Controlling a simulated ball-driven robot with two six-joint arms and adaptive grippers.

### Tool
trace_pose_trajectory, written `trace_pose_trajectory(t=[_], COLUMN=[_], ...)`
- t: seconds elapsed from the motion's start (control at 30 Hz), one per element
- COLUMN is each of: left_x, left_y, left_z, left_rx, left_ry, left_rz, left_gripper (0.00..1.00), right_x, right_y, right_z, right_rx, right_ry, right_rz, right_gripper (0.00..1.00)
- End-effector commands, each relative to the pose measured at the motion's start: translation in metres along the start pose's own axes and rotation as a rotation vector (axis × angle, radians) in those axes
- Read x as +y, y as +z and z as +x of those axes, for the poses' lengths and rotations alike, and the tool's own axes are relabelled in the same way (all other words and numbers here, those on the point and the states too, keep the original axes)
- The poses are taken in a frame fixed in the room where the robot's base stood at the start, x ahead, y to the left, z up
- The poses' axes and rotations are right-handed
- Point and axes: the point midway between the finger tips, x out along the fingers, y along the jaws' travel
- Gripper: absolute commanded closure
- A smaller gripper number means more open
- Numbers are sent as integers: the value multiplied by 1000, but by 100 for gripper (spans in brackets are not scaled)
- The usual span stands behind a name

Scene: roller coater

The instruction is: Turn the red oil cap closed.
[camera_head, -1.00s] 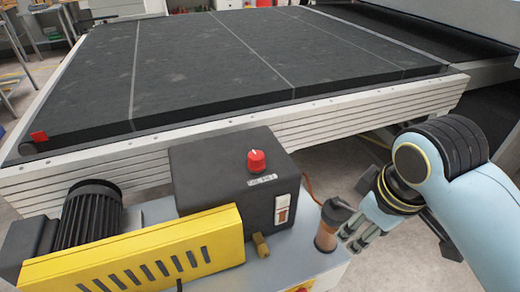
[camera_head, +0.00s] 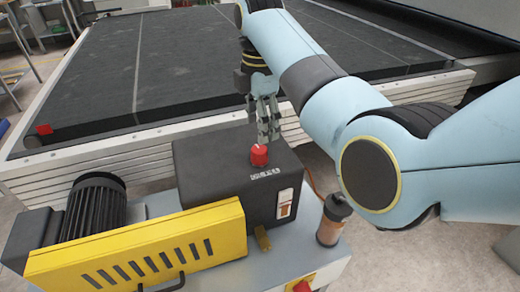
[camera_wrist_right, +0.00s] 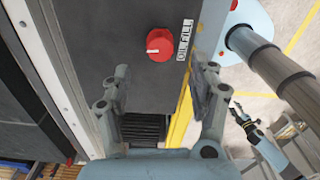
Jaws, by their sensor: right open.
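The red oil cap (camera_head: 259,155) is a round knob with a white mark, on top of a dark box (camera_head: 225,180). The cap (camera_wrist_right: 160,45) also shows in the right wrist view, just beyond the fingertips. My right gripper (camera_head: 266,138) points down above and just behind the cap in the head view. Its fingers (camera_wrist_right: 164,80) are spread and empty in the wrist view, and the cap is not between them. What looks like my left gripper (camera_wrist_right: 240,112) is small at the right of the wrist view; its opening is unclear.
A white label lies beside the cap. A yellow guard (camera_head: 140,250) and a ribbed motor (camera_head: 95,208) stand left of the box. A dark-topped amber container (camera_head: 332,220) stands at its right. The wide black conveyor belt (camera_head: 190,65) lies behind.

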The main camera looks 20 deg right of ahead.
Motion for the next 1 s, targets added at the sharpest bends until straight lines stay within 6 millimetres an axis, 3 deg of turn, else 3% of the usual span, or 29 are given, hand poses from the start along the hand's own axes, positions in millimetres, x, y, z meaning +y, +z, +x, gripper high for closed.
trace_pose_trajectory(t=[0.2, 0.4, 0.8, 1.0], left_x=[-1, -1, -1, -1], left_y=[0, 1, 1, 1], left_z=[-1, 1, 1, 1], left_rx=[0, -1, -2, -2], left_ry=[-1, -2, -2, -2], left_rz=[1, 1, 1, 1], left_gripper=[60, 60, 60, 60], right_x=[-1, -1, 0, 0], right_y=[0, 0, 0, 0], right_z=[46, 74, 82, 82], right_rx=[0, 1, 0, 0], right_ry=[-4, -1, 2, 2], right_rz=[3, 3, 4, 4], right_gripper=[39, 39, 39, 66])
